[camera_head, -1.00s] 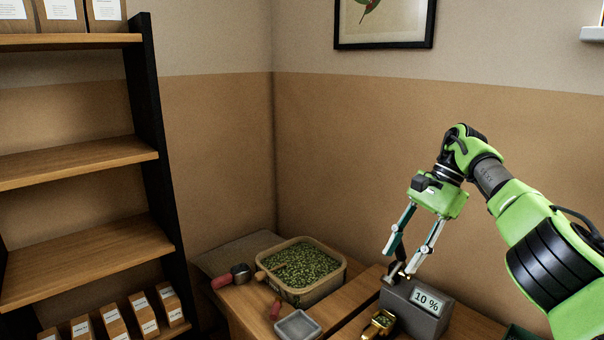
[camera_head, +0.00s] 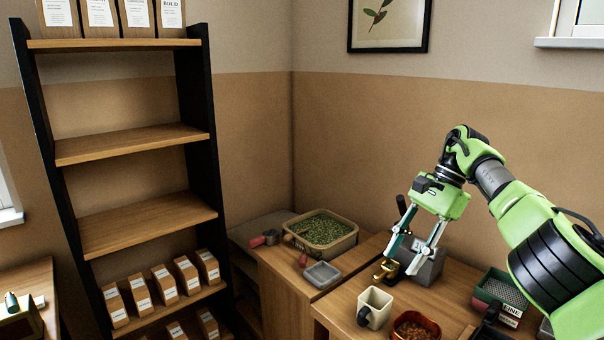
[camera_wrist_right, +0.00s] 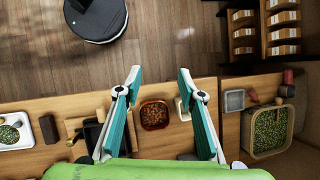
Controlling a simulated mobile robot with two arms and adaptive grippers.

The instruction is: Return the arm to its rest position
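My right arm comes in from the right in the head view. Its gripper (camera_head: 404,270) hangs in front of the grey scale box on the wooden counter. In the right wrist view the right gripper (camera_wrist_right: 157,82) has its two fingers spread wide with nothing between them. Below the fingers, at a distance, the counter holds a red-brown bowl of dark pieces (camera_wrist_right: 154,115). My left gripper does not show in either view.
A tub of green pieces (camera_head: 320,232), a grey tray (camera_head: 322,274), a white mug (camera_head: 375,308) and a brass scoop (camera_head: 387,270) stand on the counter (camera_head: 345,297). A tall shelf (camera_head: 135,145) with paper bags is at left. Open floor (camera_wrist_right: 165,45) lies beyond the counter.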

